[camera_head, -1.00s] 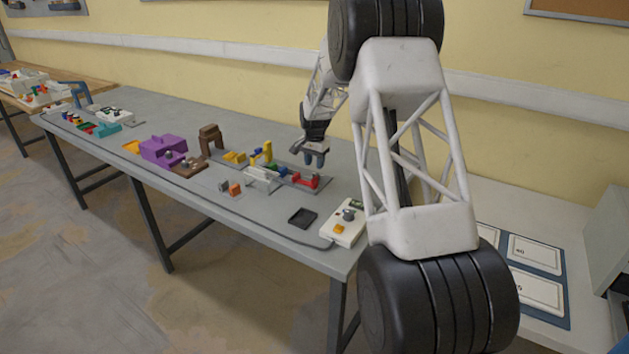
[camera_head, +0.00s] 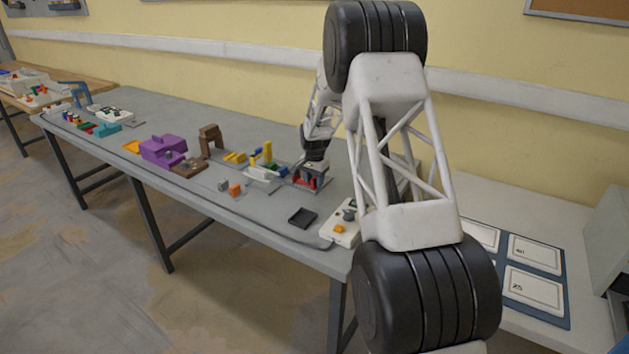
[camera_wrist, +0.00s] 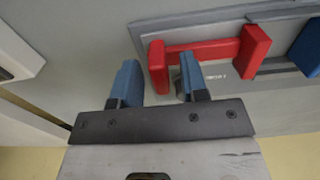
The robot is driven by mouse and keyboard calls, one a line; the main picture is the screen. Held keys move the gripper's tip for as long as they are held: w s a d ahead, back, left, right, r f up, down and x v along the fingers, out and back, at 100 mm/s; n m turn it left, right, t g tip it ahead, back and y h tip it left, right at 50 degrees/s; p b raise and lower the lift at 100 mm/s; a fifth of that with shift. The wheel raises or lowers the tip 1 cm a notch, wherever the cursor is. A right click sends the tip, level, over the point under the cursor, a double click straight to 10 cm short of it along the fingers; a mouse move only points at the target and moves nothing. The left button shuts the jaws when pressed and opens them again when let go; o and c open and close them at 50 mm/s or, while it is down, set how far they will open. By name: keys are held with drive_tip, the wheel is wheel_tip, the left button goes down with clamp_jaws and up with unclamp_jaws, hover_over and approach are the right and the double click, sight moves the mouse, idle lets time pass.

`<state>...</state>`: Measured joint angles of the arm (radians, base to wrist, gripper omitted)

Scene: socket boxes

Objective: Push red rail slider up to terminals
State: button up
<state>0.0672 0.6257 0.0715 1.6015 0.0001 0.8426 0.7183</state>
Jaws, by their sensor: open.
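The red rail slider (camera_wrist: 204,50) is a red piece with an upright block at each end and a low bar between them. In the wrist view it sits on a grey rail plate (camera_wrist: 225,22) at the upper middle. My gripper (camera_wrist: 159,82) is open, with two blue fingertips. The right finger overlaps the slider's near side, between its end blocks; the left finger is outside the left block. I cannot tell whether either touches. In the head view the gripper (camera_head: 312,170) is down at the red slider (camera_head: 305,182) and partly hides it. I cannot clearly make out the terminals.
A blue block (camera_wrist: 308,48) stands right of the slider in the wrist view. In the head view, yellow and white blocks (camera_head: 262,170) are to its left. A white control box (camera_head: 342,222) and a black tray (camera_head: 302,217) are nearer the table's front right corner.

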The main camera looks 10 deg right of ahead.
clamp_jaws()
idle(0.3)
drive_tip(key=w+a, duration=0.6)
drive_tip(key=shift+w+a, duration=0.2)
unclamp_jaws()
drive_tip(key=shift+r, duration=0.1)
drive_tip(key=shift+r, duration=3.8)
drive_tip(key=shift+s, duration=0.1)
